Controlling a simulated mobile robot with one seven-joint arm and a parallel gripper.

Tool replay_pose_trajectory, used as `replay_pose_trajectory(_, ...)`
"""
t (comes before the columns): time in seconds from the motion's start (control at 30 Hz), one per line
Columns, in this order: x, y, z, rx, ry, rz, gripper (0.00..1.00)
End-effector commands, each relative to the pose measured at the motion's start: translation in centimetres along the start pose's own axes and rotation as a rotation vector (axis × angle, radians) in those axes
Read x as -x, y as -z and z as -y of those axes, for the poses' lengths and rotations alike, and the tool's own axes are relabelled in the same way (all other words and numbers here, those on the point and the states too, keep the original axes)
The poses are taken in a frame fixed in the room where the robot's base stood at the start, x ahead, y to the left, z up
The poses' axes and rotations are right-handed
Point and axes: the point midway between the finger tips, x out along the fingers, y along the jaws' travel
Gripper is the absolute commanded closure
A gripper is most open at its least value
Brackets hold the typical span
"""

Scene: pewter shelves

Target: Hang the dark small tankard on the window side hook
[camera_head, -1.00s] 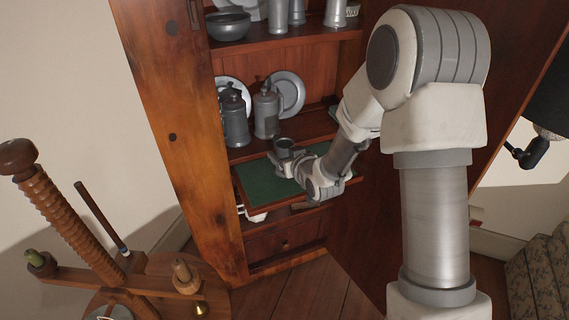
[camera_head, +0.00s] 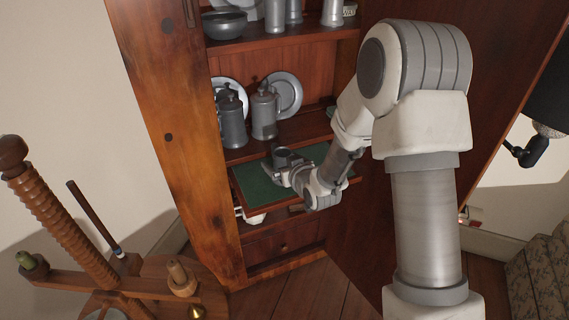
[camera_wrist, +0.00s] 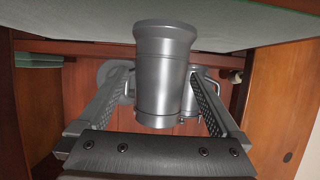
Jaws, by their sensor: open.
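My gripper (camera_head: 288,172) is at the tankard. In the wrist view my gripper (camera_wrist: 160,85) is open, with one finger on each side of the tankard. I cannot tell whether either finger touches it. The window side hook cannot be made out.
The green board (camera_head: 258,186) juts from the wooden cupboard. On the shelf behind stand two lidded pewter vessels (camera_head: 264,114) and plates (camera_head: 287,92). A wooden screw-post stand (camera_head: 50,215) is at left. Another pewter vessel (camera_wrist: 192,98) shows behind the tankard in the wrist view.

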Motion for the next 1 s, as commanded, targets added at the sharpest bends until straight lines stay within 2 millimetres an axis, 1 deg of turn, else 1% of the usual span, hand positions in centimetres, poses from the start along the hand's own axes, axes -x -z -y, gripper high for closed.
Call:
replay_pose_trajectory(0.1, 0.3, 0.5, 0.0, 0.0, 0.0, 0.0, 0.0)
replay_pose_trajectory(0.17, 1.1, 0.4, -0.1, 0.0, -0.001, 0.001, 0.0)
replay_pose_trajectory(0.27, 3.0, 0.5, -0.1, -0.001, -0.002, 0.001, 0.0)
replay_pose_trajectory(0.5, 8.1, 0.5, -0.1, 0.0, -0.002, 0.001, 0.0)
replay_pose_trajectory(0.6, 9.8, 0.4, -0.1, 0.0, -0.002, 0.0, 0.0)
replay_pose_trajectory(0.7, 11.1, 0.4, -0.1, 0.0, -0.001, 0.0, 0.0)
replay_pose_trajectory(0.83, 11.9, 0.3, 0.0, 0.0, -0.001, 0.001, 0.0)
replay_pose_trajectory(1.0, 12.2, 0.4, -0.1, 0.002, -0.004, 0.003, 0.0)
